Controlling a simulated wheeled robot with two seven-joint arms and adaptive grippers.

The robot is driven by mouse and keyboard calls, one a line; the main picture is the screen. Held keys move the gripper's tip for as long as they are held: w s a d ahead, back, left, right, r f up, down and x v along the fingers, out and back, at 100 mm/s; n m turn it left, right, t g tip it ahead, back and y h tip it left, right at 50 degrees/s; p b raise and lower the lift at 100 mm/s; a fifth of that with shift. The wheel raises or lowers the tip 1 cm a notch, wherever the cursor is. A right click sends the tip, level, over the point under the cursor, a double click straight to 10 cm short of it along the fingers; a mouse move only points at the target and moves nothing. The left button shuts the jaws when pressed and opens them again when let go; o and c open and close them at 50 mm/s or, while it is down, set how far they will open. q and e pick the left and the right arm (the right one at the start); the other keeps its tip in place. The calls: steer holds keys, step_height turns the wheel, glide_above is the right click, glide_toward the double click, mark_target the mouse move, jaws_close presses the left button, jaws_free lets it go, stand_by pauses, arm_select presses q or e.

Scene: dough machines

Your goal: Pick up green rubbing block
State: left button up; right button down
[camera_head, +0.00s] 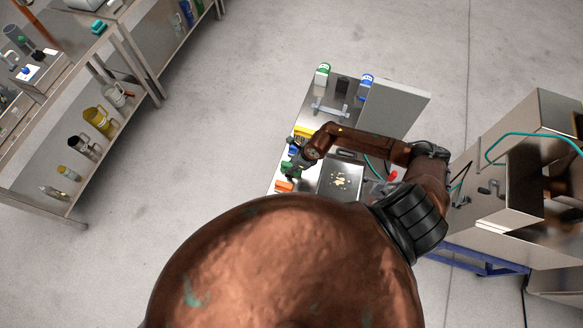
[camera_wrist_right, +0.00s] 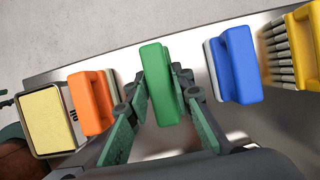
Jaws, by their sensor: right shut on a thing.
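The green rubbing block (camera_wrist_right: 158,85) is upright in the middle of the right wrist view, between the fingers of my right gripper (camera_wrist_right: 160,105). The fingers press on it from both sides, so the gripper is shut on it. The block stands over the metal table (camera_wrist_right: 130,58); I cannot tell whether it touches the surface. In the head view my right gripper (camera_head: 296,160) is at the table's left side, small and partly hidden by my arm.
A blue block (camera_wrist_right: 235,65) and a yellow brush (camera_wrist_right: 301,47) stand close on the right. A tray with crumbs (camera_head: 357,190) lies beside them.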

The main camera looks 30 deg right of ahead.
mark_target(289, 164)
steer(key=shift+r, duration=0.1)
steer(key=shift+r, duration=0.15)
steer(key=shift+w+r, duration=0.1)
steer(key=shift+r, duration=0.3)
steer(key=v, duration=0.2)
steer(key=shift+a+r, duration=0.15)
steer(key=shift+r, duration=0.35)
steer(key=s+d+r+b, duration=0.3)
steer(key=s+r, duration=0.6)
steer(key=s, duration=0.4)
steer(key=shift+d+r, duration=0.25)
steer(key=shift+d, duration=0.25)
